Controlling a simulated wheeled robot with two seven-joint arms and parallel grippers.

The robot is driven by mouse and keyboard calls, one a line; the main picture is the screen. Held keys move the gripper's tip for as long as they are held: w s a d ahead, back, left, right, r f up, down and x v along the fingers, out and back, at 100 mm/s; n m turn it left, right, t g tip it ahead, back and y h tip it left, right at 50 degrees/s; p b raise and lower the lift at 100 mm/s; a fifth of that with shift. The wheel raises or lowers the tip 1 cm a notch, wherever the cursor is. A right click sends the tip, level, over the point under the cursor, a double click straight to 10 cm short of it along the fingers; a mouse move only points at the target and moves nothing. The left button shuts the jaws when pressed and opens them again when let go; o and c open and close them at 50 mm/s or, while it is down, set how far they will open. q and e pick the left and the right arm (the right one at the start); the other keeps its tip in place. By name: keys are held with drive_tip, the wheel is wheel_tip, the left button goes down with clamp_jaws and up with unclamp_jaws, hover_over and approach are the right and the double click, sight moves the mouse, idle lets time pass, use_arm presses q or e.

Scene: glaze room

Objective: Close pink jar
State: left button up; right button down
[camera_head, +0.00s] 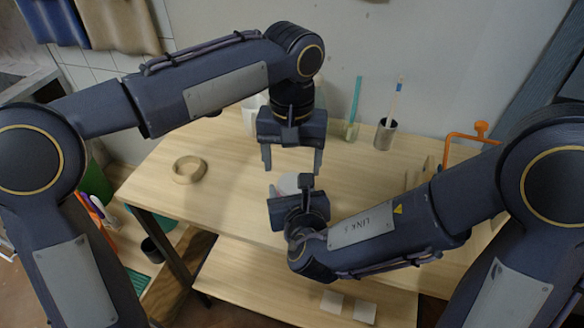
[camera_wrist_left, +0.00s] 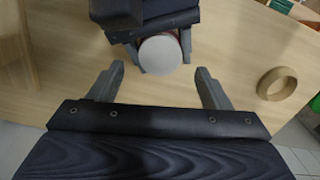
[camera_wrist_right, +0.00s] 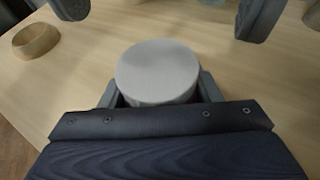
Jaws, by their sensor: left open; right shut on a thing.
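A round vessel with a flat white top (camera_wrist_right: 158,72) stands between the fingers of my right gripper (camera_wrist_right: 158,88), which is shut on it. In the left wrist view its white disc (camera_wrist_left: 160,54) shows a thin reddish-pink edge. In the head view only a pale bit (camera_head: 288,184) shows behind my right gripper. Most of the jar's side is hidden, and I cannot tell whether the disc is a seated lid. My left gripper (camera_head: 292,168) is open and empty, pointing down above and just behind the jar. Its fingers (camera_wrist_left: 160,72) lie to either side of the jar in the left wrist view.
A wooden ring (camera_head: 203,170) lies on the table (camera_head: 150,190) to the left. At the back right stand a glass with a teal stick (camera_head: 351,132) and a metal cup with a brush (camera_head: 385,134). An orange clamp-like frame (camera_head: 468,137) is farther right. White tiles (camera_head: 332,301) lie on the lower shelf.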

sight(292, 182)
use_arm(q)
drive_tip(key=shift+r, duration=0.1)
drive_tip(key=shift+c, duration=0.3)
drive_tip(key=r+n, duration=0.1)
drive_tip(key=n, duration=0.2)
drive_tip(key=shift+w+r, duration=0.1)
drive_tip(key=shift+r, duration=0.1)
drive_tip(key=r+n, duration=0.1)
drive_tip(key=n, duration=0.1)
drive_tip(key=r+n, duration=0.1)
drive_tip(key=shift+n, duration=0.4)
drive_tip(key=shift+f, duration=0.15)
drive_tip(key=shift+f, duration=3.9)
drive_tip(key=shift+c, duration=0.4)
drive_tip(key=c, duration=0.9)
drive_tip(key=m, duration=0.6)
drive_tip(key=shift+m, duration=0.4)
drive_tip(key=shift+c, duration=0.3)
